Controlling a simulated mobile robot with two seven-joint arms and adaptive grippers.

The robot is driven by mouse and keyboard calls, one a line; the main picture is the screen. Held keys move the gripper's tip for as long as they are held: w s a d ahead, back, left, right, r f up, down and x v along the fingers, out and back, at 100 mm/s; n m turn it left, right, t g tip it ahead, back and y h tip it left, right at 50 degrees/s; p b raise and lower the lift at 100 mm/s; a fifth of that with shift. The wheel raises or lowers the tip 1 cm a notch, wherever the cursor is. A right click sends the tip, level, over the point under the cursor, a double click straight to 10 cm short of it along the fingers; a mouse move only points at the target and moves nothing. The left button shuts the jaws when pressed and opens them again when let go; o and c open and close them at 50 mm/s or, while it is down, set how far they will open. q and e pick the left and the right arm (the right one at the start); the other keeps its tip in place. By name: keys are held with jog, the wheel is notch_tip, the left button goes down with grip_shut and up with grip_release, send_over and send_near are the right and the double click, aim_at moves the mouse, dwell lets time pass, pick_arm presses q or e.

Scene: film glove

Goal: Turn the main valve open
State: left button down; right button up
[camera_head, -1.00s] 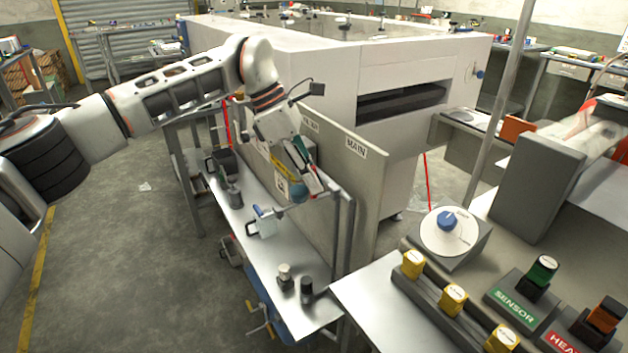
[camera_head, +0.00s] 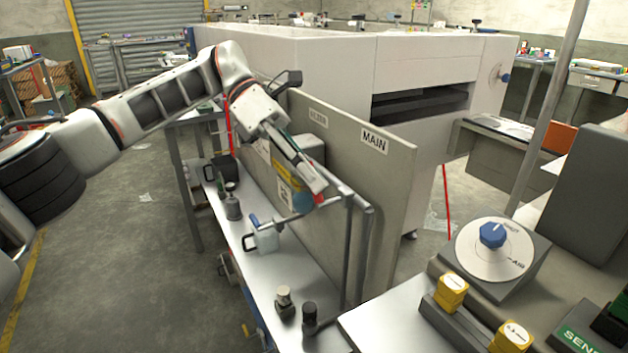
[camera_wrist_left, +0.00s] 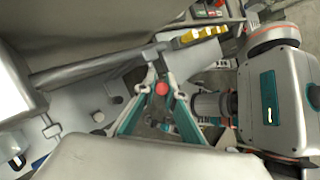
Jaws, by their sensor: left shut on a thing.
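The sign MAIN (camera_head: 374,141) is fixed high on the beige upright panel (camera_head: 385,215). A grey pipe (camera_head: 357,235) bends at the top in front of this panel, below the sign. My left gripper (camera_head: 318,191) slants down to the right at the pipe's bend and is shut on a part there, which I take to be the main valve; the fingers hide most of it. In the left wrist view the teal fingers of my left gripper (camera_wrist_left: 158,56) converge, with a round red part (camera_wrist_left: 162,88) between them. The valve's angle cannot be read.
At the right are a blue knob (camera_head: 492,234) on a round dial and yellow blocks (camera_head: 451,292). The large white machine (camera_head: 330,60) stands behind the panel.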

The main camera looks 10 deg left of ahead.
dwell(0.3)
pick_arm(q)
jog(key=c, duration=2.1)
grip_release()
jog(key=shift+v, duration=3.75)
